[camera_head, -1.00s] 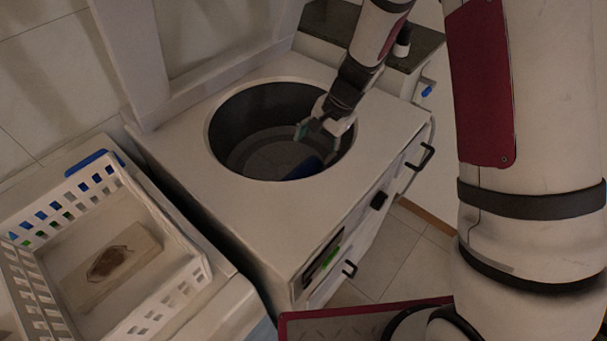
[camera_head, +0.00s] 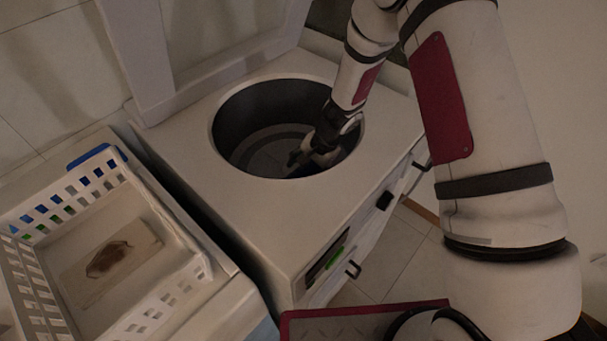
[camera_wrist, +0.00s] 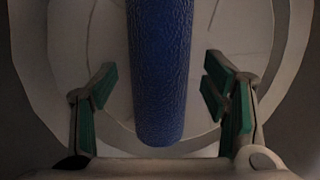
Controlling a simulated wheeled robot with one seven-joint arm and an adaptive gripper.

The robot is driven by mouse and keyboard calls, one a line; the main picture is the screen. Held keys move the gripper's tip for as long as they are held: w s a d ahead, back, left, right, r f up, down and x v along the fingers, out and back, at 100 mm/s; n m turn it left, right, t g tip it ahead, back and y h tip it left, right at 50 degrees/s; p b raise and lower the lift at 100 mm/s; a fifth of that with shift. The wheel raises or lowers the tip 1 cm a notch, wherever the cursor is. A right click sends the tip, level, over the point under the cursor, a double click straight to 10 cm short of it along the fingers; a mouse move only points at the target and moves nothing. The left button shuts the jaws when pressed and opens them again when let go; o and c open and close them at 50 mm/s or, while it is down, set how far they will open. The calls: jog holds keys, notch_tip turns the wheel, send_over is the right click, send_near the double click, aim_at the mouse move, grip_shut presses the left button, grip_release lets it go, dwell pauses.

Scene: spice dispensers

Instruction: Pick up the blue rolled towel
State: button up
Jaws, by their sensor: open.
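The blue rolled towel (camera_wrist: 160,70) shows in the wrist view as a long textured blue roll. It lies inside the round tub (camera_head: 236,117) of the white top-opening machine. My gripper (camera_wrist: 158,90) is open, with one green-padded finger on each side of the towel's near end and a gap on both sides. In the head view my gripper (camera_head: 303,158) reaches down inside the tub near its right wall. The towel cannot be made out there.
The machine's raised lid (camera_head: 150,70) stands behind the opening. A white basket (camera_head: 200,270) with a flat brown-marked item (camera_head: 110,262) sits to the left. The tub's rim surrounds my arm closely on the right.

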jog(key=shift+f, duration=0.25)
jog(key=c, duration=1.3)
jog(key=shift+a+r, duration=0.1)
